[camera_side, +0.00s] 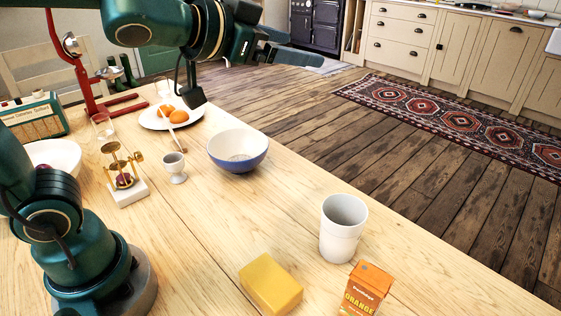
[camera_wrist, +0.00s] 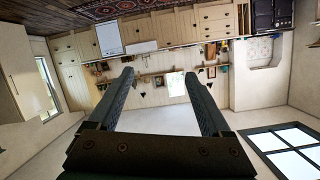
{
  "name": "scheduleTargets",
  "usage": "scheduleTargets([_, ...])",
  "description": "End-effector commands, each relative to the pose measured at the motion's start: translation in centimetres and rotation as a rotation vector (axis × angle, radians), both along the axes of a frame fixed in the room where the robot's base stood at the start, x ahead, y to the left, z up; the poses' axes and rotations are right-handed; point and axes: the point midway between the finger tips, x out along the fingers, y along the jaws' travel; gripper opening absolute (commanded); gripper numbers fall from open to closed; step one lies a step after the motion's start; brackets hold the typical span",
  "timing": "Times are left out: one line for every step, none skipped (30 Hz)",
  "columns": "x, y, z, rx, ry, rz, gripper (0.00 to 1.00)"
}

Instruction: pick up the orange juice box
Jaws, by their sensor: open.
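The orange juice box (camera_side: 366,290) stands on the wooden table at the bottom right of the side view, with the word ORANGE on its face. Its lower part is cut off by the picture edge. My gripper (camera_side: 305,58) is high above the far edge of the table, far from the juice box. In the wrist view my gripper (camera_wrist: 158,74) shows two fingers spread apart with nothing between them. The juice box does not show in the wrist view, which looks out at the room.
A white cup (camera_side: 342,240) stands right behind the juice box. A yellow block (camera_side: 271,284) lies to its left. A blue and white bowl (camera_side: 238,158), an egg cup (camera_side: 174,168) and a brass device (camera_side: 122,180) stand farther back. The table's middle is bare.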

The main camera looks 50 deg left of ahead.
Motion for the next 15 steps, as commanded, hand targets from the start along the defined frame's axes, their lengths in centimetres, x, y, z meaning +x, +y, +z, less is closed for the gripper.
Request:
scheduleTargets([1.3,-2.1,0.2,0.009,-0.045,-0.097,0.82])
scheduleTargets([1.8,-3.6,0.5,0.008,-0.074,-0.162,0.82])
scheduleTargets([2.3,-5.5,0.5,0.005,-0.102,-0.255,0.82])
scheduleTargets([2.4,-7.1,0.5,0.001,-0.119,-0.327,0.82])
scheduleTargets([2.4,-8.7,0.2,-0.005,-0.127,-0.403,0.82])
scheduleTargets([2.2,-10.7,-0.2,-0.013,-0.130,-0.503,0.82])
scheduleTargets([1.9,-12.1,-0.6,-0.022,-0.125,-0.575,0.82])
scheduleTargets([1.4,-13.4,-1.1,-0.031,-0.117,-0.645,0.82])
scheduleTargets([0.8,-14.9,-1.8,-0.041,-0.099,-0.731,0.82])
scheduleTargets([0.2,-15.9,-2.4,-0.051,-0.082,-0.791,0.82])
scheduleTargets([-0.4,-16.7,-2.9,-0.058,-0.064,-0.848,0.82])
scheduleTargets([-1.3,-17.8,-3.6,-0.070,-0.037,-0.918,0.82])
scheduleTargets([-2.0,-18.5,-4.2,-0.079,-0.014,-0.970,0.82])
scheduleTargets([-2.7,-19.0,-4.8,-0.085,0.011,-1.016,0.82])
scheduleTargets([-3.6,-19.7,-5.5,-0.095,0.044,-1.076,0.82])
